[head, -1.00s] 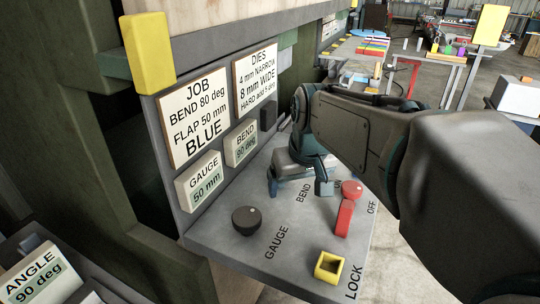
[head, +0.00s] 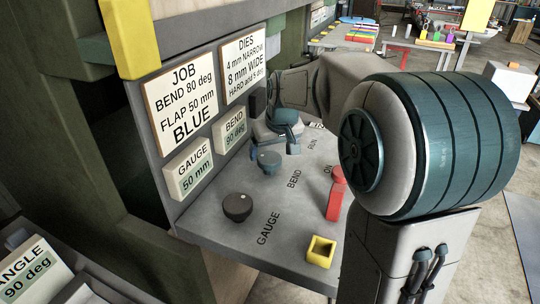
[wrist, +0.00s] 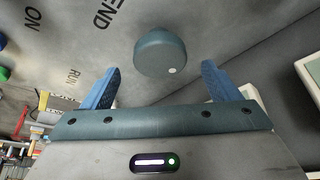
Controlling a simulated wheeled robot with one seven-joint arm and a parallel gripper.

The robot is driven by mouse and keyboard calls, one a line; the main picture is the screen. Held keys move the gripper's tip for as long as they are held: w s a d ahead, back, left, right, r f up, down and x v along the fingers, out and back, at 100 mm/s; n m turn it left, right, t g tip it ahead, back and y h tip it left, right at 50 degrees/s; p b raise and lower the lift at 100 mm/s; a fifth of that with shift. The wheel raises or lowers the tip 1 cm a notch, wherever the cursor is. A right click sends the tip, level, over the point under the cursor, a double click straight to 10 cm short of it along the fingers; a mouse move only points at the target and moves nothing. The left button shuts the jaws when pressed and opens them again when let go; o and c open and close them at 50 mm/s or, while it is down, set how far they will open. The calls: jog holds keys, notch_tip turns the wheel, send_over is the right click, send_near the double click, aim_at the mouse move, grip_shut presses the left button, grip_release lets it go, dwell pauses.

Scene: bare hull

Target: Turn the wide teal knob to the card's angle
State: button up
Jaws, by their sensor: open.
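The wide teal knob (head: 268,162) stands on the grey sloped panel near the BEND label, with a pale dot on its rim. In the wrist view the knob (wrist: 160,50) is ahead of and between my spread blue fingertips, its dot at lower right. My gripper (wrist: 160,68) is open and empty; I see no finger touching the knob. The JOB card (head: 186,103) reads bend 80 deg, flap 50 mm, blue. The BEND display (head: 230,130) reads 90 deg.
A dark knob (head: 237,207) sits by GAUGE, a red lever (head: 335,198) by ON, and a yellow square socket (head: 320,252) at the panel's front. The DIES card (head: 243,64) and the GAUGE display (head: 188,168), reading 50 mm, are on the upright board. An ANGLE card (head: 22,274) reads 90 deg.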

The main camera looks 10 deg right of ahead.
aim_at(269, 158)
jog(key=shift+x, duration=1.95)
jog(key=c, duration=1)
jog(key=shift+o, duration=0.2)
jog(key=shift+m, duration=0.3)
jog(key=m+h+b, duration=0.1)
jog(key=m, duration=0.2)
jog(key=shift+a+b, duration=0.15)
jog(key=shift+b, duration=0.2)
jog(key=shift+m+h+b, duration=0.55)
jog(key=shift+m+h, duration=0.05)
jog(key=shift+m, duration=0.5)
